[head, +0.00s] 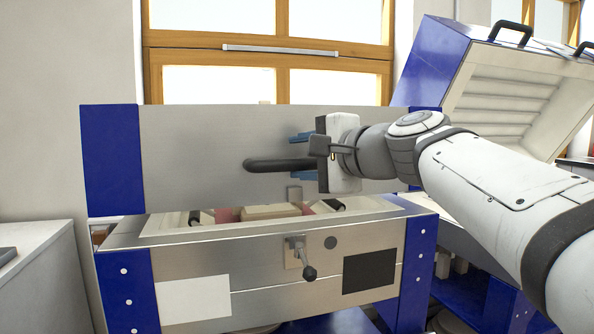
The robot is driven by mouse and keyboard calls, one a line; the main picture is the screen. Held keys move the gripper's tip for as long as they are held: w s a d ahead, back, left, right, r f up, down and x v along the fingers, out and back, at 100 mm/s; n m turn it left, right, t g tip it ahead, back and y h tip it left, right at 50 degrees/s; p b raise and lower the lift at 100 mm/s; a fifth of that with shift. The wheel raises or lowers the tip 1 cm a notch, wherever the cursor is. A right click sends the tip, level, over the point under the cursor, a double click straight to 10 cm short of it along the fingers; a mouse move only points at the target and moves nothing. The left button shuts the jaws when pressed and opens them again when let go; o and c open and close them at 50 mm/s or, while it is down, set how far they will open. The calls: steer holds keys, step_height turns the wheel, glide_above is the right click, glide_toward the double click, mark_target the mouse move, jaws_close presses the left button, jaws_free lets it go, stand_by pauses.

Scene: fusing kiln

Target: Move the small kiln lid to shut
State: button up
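The small kiln has a steel body with blue corners (190,256), and its lid (195,140) is a steel front panel with blue ends. The lid is partly raised, with a gap above the body through which the pale interior shows. A dark bar handle (265,165) sticks out from the lid front. My gripper (302,156) is at the right part of this handle, its blue fingers apart, one above and one at the handle's lower side. A gap shows between the upper finger and the handle. The handle's right end is hidden behind my gripper.
A larger blue kiln (430,62) with its lid wide open stands at the right behind my arm. A latch lever (308,272) projects from the small kiln's front. A grey counter (38,262) is at the left. A wall and windows are behind.

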steer(key=shift+r, duration=0.9)
steer(key=shift+s+d, duration=0.1)
